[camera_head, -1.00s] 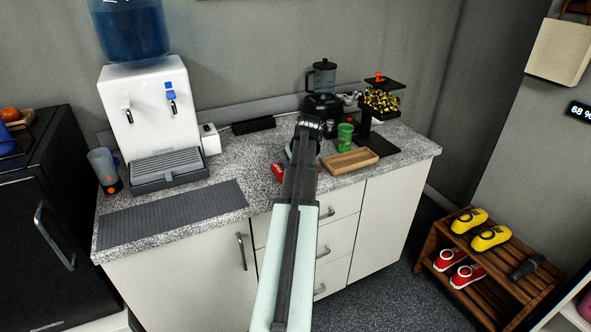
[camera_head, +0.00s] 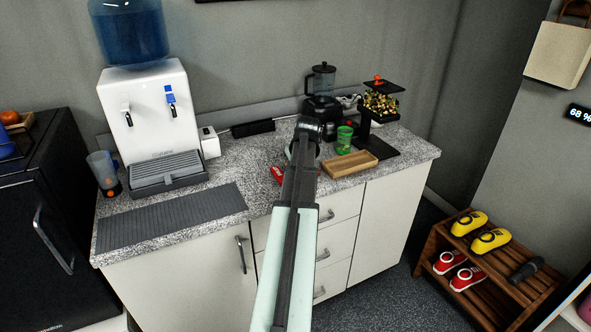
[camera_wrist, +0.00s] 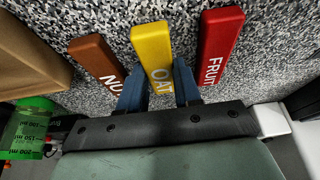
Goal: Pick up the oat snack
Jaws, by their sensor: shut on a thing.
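The oat snack (camera_wrist: 152,48) is a yellow bar lettered "OAT", in the middle of the wrist view. My gripper (camera_wrist: 160,82) is shut on its near end, with one blue-grey finger on each side. The bar's near end is hidden between the fingers and the gripper body. In the head view my arm hides the oat snack and the fingertips. I cannot tell whether the bar touches the speckled counter.
A brown bar lettered "NU" (camera_wrist: 95,60) lies left of the oat snack and a red "FRUIT" bar (camera_wrist: 220,45) right of it, both close. A wooden tray (camera_head: 350,164), a green shaker (camera_head: 344,140) and a blender (camera_head: 322,90) stand nearby. The counter's left part holds a grey mat (camera_head: 172,217).

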